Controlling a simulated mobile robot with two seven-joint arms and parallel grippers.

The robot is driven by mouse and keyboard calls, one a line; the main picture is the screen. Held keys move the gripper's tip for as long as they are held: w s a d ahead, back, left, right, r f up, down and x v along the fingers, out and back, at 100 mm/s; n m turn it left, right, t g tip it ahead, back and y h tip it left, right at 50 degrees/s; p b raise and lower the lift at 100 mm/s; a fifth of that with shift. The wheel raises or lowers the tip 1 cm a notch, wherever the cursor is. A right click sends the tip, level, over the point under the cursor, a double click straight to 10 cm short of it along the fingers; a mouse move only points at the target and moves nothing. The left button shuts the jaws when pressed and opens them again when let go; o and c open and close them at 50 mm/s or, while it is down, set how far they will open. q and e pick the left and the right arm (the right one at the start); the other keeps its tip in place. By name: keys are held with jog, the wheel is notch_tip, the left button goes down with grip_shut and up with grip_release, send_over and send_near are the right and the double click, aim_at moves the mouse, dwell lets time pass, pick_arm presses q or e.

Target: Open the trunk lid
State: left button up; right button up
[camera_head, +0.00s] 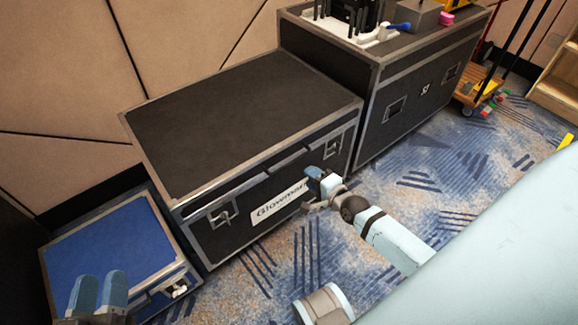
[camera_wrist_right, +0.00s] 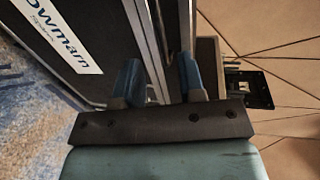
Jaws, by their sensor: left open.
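The black trunk (camera_head: 240,110) with metal edges stands against the wall, its flat lid closed. A white label (camera_head: 280,203) and two latches (camera_head: 222,214) are on its front. My right gripper (camera_head: 316,187) is in front of the trunk's front face, near the label's right end. In the right wrist view its two blue fingers (camera_wrist_right: 159,82) are apart, with the trunk's metal edge (camera_wrist_right: 153,40) showing between and beyond them; I cannot tell if they touch it. My left gripper (camera_head: 99,288) is open over the blue case at the lower left, away from the trunk.
A blue case (camera_head: 115,245) with metal edges lies left of the trunk. A taller black case (camera_head: 415,95) with equipment on top stands to its right. A wooden trolley (camera_head: 482,85) is at the upper right. Patterned carpet is free in front.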

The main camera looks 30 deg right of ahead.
aim_at(291, 162)
pick_arm(q)
jog(key=d+f+h+b, duration=0.1)
jog(key=b, duration=0.1)
jog(key=shift+b, duration=0.4)
pick_arm(e)
jog(key=x, duration=1)
jog(key=shift+a, duration=0.15)
pick_arm(q)
jog(key=shift+r, duration=0.1)
pick_arm(e)
grip_shut()
